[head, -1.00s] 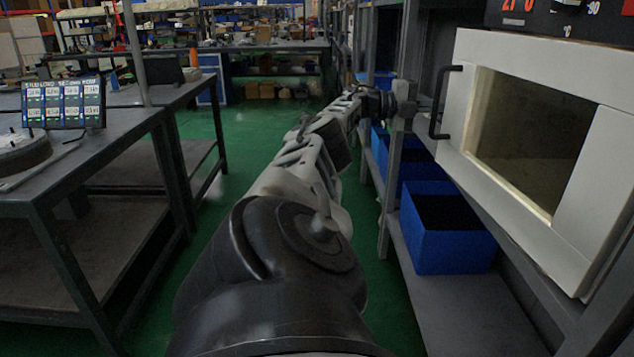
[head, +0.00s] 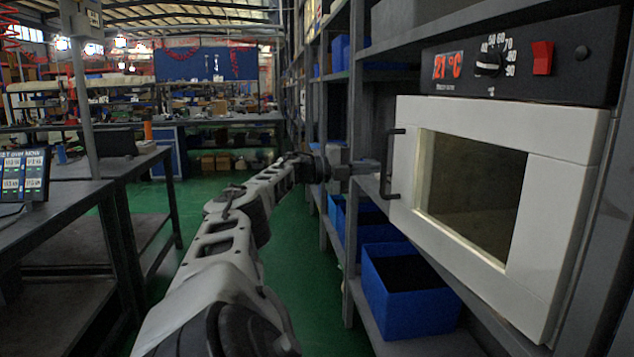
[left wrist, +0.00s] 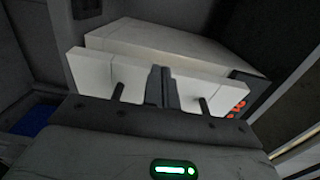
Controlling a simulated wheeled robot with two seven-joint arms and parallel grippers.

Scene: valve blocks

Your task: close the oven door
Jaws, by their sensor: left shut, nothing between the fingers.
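The oven door (head: 560,170) is white with a dark window (head: 470,190) and a dark bar handle (head: 390,163) on its left side. It stands below the control panel; I cannot tell whether it sits fully flush. My left gripper (head: 372,167) is shut and empty, its tips at the handle, about mid-height. In the left wrist view, the shut fingers (left wrist: 161,86) point at the white door (left wrist: 90,68), between the two dark handle posts (left wrist: 117,91). Whether the tips touch the door or handle is unclear. My right gripper is out of view.
The control panel (head: 520,65) shows a red 21 °C display, a knob and a red switch. Blue bins (head: 405,310) stand on the shelf below the oven. Grey shelf posts (head: 355,100) rise behind the gripper. A workbench (head: 60,215) stands left; green floor lies between.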

